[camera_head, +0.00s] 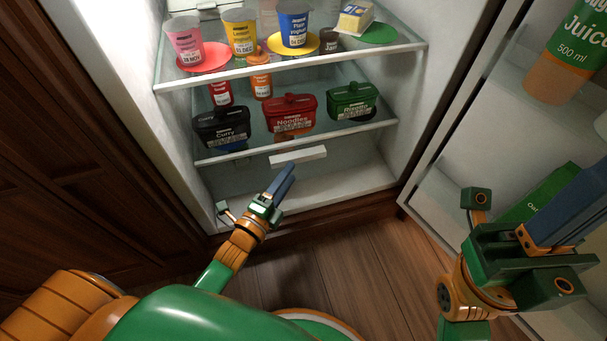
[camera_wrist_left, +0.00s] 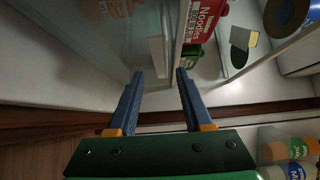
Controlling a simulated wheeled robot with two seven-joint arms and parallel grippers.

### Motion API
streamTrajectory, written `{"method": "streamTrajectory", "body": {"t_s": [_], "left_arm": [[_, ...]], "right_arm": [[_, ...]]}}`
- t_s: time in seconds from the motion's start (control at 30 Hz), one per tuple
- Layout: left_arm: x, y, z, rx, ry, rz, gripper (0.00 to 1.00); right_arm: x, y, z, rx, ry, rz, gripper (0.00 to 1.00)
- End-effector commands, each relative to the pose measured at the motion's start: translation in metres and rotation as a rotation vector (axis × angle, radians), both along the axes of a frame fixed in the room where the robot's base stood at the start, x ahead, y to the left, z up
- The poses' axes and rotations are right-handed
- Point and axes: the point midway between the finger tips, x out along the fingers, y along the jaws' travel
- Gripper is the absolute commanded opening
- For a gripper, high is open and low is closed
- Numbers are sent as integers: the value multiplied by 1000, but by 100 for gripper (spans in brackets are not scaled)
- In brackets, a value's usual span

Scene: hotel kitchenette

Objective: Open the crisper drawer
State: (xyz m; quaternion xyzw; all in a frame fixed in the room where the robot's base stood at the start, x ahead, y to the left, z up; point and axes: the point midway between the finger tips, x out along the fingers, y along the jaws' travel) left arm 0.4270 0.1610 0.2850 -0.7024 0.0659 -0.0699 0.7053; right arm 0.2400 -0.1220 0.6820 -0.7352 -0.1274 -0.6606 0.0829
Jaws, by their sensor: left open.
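The crisper drawer (camera_head: 238,176) is the clear-fronted bin low in the fridge, under the lower glass shelf. It looks closed. Its white bar handle (camera_head: 300,156) shows on the front, and in the left wrist view the handle (camera_wrist_left: 157,56) lies just past the fingertips, in line with the gap. My left gripper (camera_head: 287,170) is open and empty, just in front of and below the handle. In the left wrist view its two blue fingers (camera_wrist_left: 159,76) stand apart. My right gripper (camera_head: 575,208) is at the right by the door; its finger gap is unclear.
The lower shelf (camera_head: 290,140) holds black, red and green tubs and two small bottles. The upper shelf (camera_head: 290,64) holds cups and butter on coloured discs. The open fridge door (camera_head: 450,165), with a juice bottle (camera_head: 572,60), stands at the right. Wooden cabinets (camera_head: 80,130) are at the left.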

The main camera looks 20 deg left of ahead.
Motion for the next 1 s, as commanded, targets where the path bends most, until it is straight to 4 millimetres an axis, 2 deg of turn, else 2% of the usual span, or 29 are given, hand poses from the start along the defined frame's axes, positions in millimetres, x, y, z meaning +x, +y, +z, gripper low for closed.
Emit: {"method": "streamTrajectory", "body": {"t_s": [0.1, 0.2, 0.5, 0.57, 0.7, 1.0], "left_arm": [[24, -5, -3, 0, -2, 0, 50], [38, -7, -3, -1, -1, 0, 50], [45, -9, 0, -3, 5, 1, 50], [45, -9, 0, -3, 5, 1, 36], [45, -9, -1, -3, 6, 1, 0], [45, -9, -2, -4, 10, 1, 0]], "right_arm": [[-3, -2, -9, 15, -45, 6, 0], [-5, -1, -4, 11, -77, 5, 0], [-6, -1, 1, 9, -90, 4, 0], [-6, -1, 1, 9, -89, 4, 0], [-6, 0, 1, 9, -89, 4, 0], [-6, 0, 1, 9, -89, 4, 0]]}}
